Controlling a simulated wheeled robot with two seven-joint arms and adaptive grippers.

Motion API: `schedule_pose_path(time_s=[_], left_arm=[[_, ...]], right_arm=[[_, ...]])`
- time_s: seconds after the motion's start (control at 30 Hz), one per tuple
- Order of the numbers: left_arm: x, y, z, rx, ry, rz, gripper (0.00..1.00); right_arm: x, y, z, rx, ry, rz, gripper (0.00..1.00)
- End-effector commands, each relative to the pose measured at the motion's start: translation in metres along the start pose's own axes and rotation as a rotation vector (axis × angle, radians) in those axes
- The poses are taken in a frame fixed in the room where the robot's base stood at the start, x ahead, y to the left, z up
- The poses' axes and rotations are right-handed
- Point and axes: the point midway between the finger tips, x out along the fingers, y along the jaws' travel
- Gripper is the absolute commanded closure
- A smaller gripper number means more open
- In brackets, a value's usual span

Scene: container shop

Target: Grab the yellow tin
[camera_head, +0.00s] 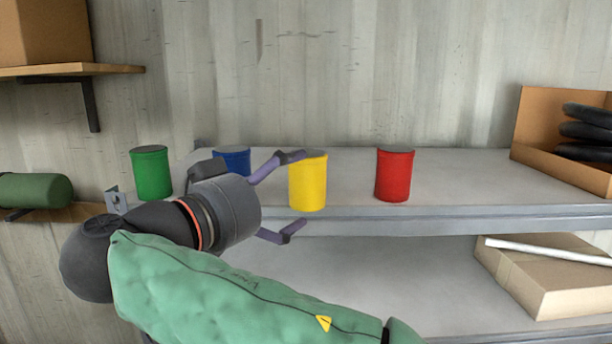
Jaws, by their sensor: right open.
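The yellow tin (307,184) stands upright on the upper grey shelf, near its front edge. My right gripper (290,194) is open, with its fingers pointing right toward the yellow tin. One finger overlaps the tin's upper left rim in the picture, and the other is lower, in front of the shelf edge. I cannot tell whether either finger touches the tin. My left gripper is not in view.
A red tin (394,175) stands right of the yellow one. A blue tin (234,160), partly hidden by my gripper, and a green tin (151,173) are to the left. An open cardboard box (560,170) with dark items sits on the upper shelf (460,180) at right.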

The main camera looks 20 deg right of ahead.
Motion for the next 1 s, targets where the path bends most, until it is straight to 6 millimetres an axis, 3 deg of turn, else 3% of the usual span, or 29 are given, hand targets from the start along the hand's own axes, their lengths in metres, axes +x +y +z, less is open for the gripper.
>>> schedule_pose_path(time_s=[0.4,0.7,0.77,0.97,1.0], left_arm=[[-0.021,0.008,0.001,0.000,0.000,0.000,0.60],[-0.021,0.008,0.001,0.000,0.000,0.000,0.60],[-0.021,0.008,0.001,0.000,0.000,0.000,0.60],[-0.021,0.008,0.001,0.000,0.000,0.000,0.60],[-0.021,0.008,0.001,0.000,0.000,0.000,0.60]], right_arm=[[0.048,0.005,0.006,-0.002,-0.001,0.001,0.00],[0.052,0.004,0.008,0.000,-0.001,-0.001,0.00],[0.052,0.004,0.008,0.000,-0.001,-0.001,0.14],[0.052,0.004,0.008,-0.001,-0.001,-0.001,0.71],[0.052,0.005,0.007,0.001,-0.001,-0.001,0.76]])
